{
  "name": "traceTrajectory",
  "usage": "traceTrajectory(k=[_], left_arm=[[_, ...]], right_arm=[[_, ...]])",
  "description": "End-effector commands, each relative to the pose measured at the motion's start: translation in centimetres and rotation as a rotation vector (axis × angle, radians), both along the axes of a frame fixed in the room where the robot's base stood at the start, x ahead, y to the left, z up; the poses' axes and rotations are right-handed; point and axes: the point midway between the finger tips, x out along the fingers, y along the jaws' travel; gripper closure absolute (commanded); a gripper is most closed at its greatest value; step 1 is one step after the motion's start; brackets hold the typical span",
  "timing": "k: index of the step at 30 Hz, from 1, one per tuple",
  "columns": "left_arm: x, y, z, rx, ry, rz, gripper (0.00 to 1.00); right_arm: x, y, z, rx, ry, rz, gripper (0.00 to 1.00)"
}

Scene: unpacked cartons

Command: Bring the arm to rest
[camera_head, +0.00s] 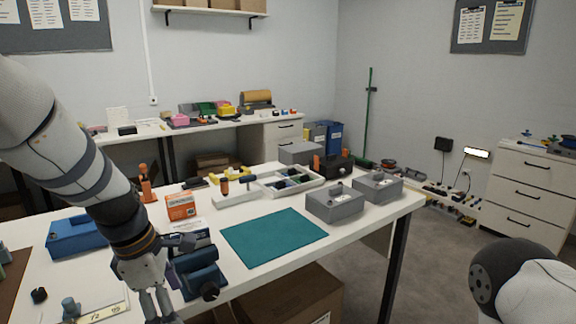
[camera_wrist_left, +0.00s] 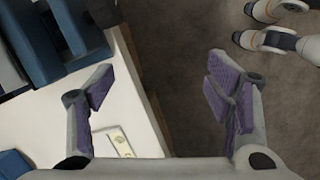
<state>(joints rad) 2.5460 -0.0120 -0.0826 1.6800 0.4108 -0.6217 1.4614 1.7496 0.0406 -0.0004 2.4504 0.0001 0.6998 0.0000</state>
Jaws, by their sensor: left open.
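My left arm reaches down from the left in the head view. Its gripper (camera_head: 158,304) hangs near the front edge of the white table (camera_head: 330,232), beside a blue vise-like tool (camera_head: 200,274). In the left wrist view the same gripper (camera_wrist_left: 162,90) has its two purple-padded fingers wide apart, with nothing between them. The table edge and the floor show beyond the fingers.
A teal mat (camera_head: 272,237) lies on the table, with grey boxes (camera_head: 335,204) to its right. An orange box (camera_head: 181,206) and a white tray (camera_head: 292,184) stand behind. A blue box (camera_head: 78,236) is at the left. Brown carton (camera_head: 290,298) is below; grey floor lies to the right.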

Motion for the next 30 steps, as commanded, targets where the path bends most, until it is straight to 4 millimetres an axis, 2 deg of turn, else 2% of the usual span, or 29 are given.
traceTrajectory(k=[1, 2, 3, 5, 6, 8, 9, 12, 15, 18, 20, 30], left_arm=[[-2.0, 0.7, -3.6, 0.042, 0.030, -0.085, 0.27], [-3.2, 1.2, -5.7, 0.071, 0.040, -0.154, 0.27], [-5.2, 1.7, -8.4, 0.107, 0.056, -0.253, 0.27], [-8.7, 2.6, -12.4, 0.157, 0.082, -0.425, 0.27], [-11.5, 3.1, -14.9, 0.184, 0.101, -0.558, 0.27], [-16.4, 3.6, -18.4, 0.208, 0.128, -0.786, 0.27], [-19.8, 3.8, -20.2, 0.212, 0.141, -0.945, 0.27], [-27.9, 3.5, -22.7, 0.180, 0.146, -1.317, 0.27], [-33.8, 2.6, -23.2, 0.124, 0.114, -1.595, 0.27], [-36.8, 1.9, -22.9, 0.086, 0.078, -1.751, 0.27], [-37.5, 1.7, -22.7, 0.076, 0.065, -1.792, 0.27], [-37.5, 1.7, -22.7, 0.079, 0.059, -1.803, 0.27]], right_arm=[[0.1, 0.0, -0.1, 0.001, -0.001, 0.001, 0.60], [0.1, 0.1, -0.1, 0.001, -0.001, 0.001, 0.60], [0.1, 0.1, -0.1, 0.001, -0.001, 0.001, 0.60], [0.1, 0.0, -0.1, 0.001, -0.001, 0.001, 0.60], [0.0, 0.0, 0.0, 0.001, -0.001, 0.001, 0.60], [0.0, 0.0, 0.0, 0.000, 0.000, 0.001, 0.60], [0.0, 0.0, 0.0, 0.000, 0.000, 0.001, 0.60], [0.0, 0.0, 0.0, 0.000, 0.000, 0.001, 0.60], [0.0, 0.0, 0.0, 0.000, -0.001, 0.001, 0.60], [0.0, 0.0, 0.0, 0.000, -0.001, 0.001, 0.60], [0.1, 0.0, 0.0, 0.000, -0.001, 0.001, 0.60], [0.0, 0.0, 0.0, 0.000, -0.001, 0.001, 0.60]])
